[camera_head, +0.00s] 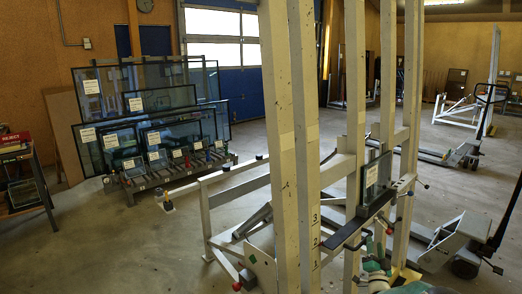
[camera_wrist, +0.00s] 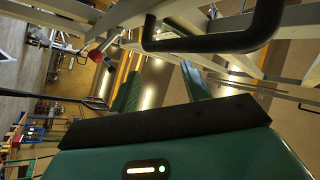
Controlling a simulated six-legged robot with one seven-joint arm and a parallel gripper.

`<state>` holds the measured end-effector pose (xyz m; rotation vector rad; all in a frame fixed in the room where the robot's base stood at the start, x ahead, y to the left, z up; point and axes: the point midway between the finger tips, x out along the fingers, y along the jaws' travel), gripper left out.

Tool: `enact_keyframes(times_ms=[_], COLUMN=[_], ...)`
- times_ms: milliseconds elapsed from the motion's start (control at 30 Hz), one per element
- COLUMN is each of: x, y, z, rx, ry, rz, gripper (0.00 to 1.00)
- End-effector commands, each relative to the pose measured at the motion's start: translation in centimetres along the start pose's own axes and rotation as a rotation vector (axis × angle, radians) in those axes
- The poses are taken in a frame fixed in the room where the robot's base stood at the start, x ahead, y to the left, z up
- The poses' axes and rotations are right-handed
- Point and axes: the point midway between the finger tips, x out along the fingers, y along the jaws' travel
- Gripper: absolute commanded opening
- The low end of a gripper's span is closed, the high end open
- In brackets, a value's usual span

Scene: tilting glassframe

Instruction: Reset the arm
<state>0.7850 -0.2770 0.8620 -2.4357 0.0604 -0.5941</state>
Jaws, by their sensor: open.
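My gripper (camera_wrist: 161,84) shows in the wrist view as two green fingers held apart, with nothing between them. Its green body with a lit indicator fills the bottom of that view. A black handle-like bar (camera_wrist: 215,43) crosses close in front of the fingers; I cannot tell whether they touch. In the head view, part of my white and green arm shows at the bottom right, close to the tilting glassframe (camera_head: 281,130). The fingertips are not clear there. The frame has tall pale posts and a small glass pane (camera_head: 372,176) with a label.
A rack of labelled glass panes (camera_head: 128,176) stands at the back left. A table (camera_head: 36,197) is at the far left. A pallet truck (camera_head: 467,150) and another low lifting device (camera_head: 455,240) stand at the right. Floor (camera_head: 115,245) is clear at the front left.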

Motion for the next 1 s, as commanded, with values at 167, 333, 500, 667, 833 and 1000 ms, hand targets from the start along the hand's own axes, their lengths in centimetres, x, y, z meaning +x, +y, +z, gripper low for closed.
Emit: enact_keyframes(times_ms=[167, 333, 500, 667, 833, 1000], x=[3.6, 5.4, 5.5, 4.3, 1.5, -2.7], y=[-6.0, -11.7, -17.3, -22.3, -27.0, -31.1], z=[-1.3, -2.5, -4.3, -6.3, -8.9, -11.8], rx=[-0.076, -0.165, -0.260, -0.347, -0.433, -0.507], ry=[-0.138, -0.283, -0.422, -0.545, -0.670, -0.791], rz=[0.021, 0.057, 0.098, 0.137, 0.183, 0.229], gripper=[0.47, 0.47, 0.47, 0.47, 0.47, 0.47])
